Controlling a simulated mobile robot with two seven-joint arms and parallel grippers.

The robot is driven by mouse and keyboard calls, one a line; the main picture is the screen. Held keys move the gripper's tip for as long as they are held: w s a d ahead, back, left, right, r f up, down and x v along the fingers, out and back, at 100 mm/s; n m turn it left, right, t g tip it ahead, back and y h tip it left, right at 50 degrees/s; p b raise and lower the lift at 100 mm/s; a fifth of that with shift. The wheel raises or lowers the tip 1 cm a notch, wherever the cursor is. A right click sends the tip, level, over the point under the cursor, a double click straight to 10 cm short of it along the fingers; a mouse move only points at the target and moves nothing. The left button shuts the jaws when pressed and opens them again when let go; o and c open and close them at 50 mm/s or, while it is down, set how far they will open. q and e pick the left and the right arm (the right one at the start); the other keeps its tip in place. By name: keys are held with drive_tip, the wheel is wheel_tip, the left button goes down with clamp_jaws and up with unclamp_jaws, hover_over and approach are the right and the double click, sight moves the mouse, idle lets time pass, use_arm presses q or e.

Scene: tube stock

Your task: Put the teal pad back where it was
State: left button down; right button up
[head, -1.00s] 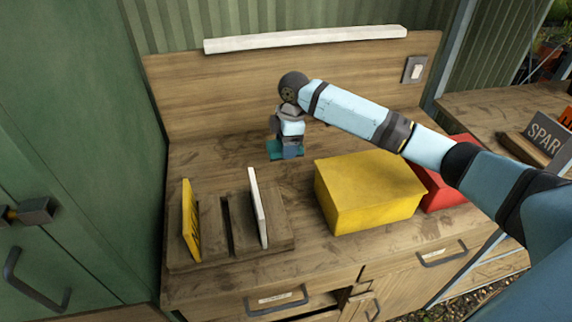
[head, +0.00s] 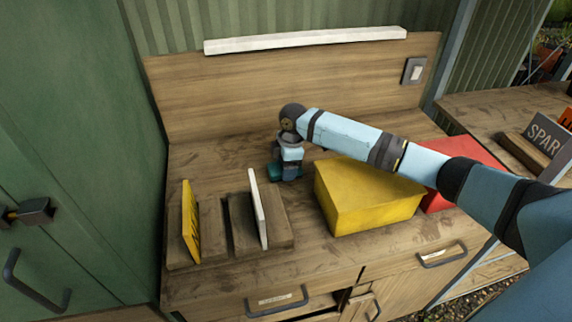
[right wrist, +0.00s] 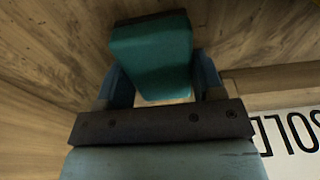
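The teal pad (head: 273,172) is in my right gripper (head: 287,178), above the back middle of the wooden worktop. In the right wrist view the pad (right wrist: 152,55) sits between the two fingers (right wrist: 162,85), which are against its sides. In the head view most of the pad is hidden by the gripper. A wooden rack (head: 275,225) stands at the front left of the worktop. A yellow panel (head: 190,222) and a white panel (head: 258,210) stand upright in it, with a dark slot (head: 228,222) between them. My left gripper is not in view.
A yellow block (head: 368,195) stands right of the rack, with a red block (head: 445,165) behind it under my right arm. A green wall or cabinet (head: 80,130) closes the left side. A wooden backboard (head: 230,95) rises behind. The worktop behind the rack is clear.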

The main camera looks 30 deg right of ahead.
drive_tip(key=o, duration=0.4)
drive_tip(key=shift+r, duration=0.1)
wheel_tip(320, 180, up, 12)
drive_tip(key=d, duration=0.1)
drive_tip(key=shift+s+d, duration=0.2)
drive_tip(key=shift+d, duration=0.05)
idle(0.4)
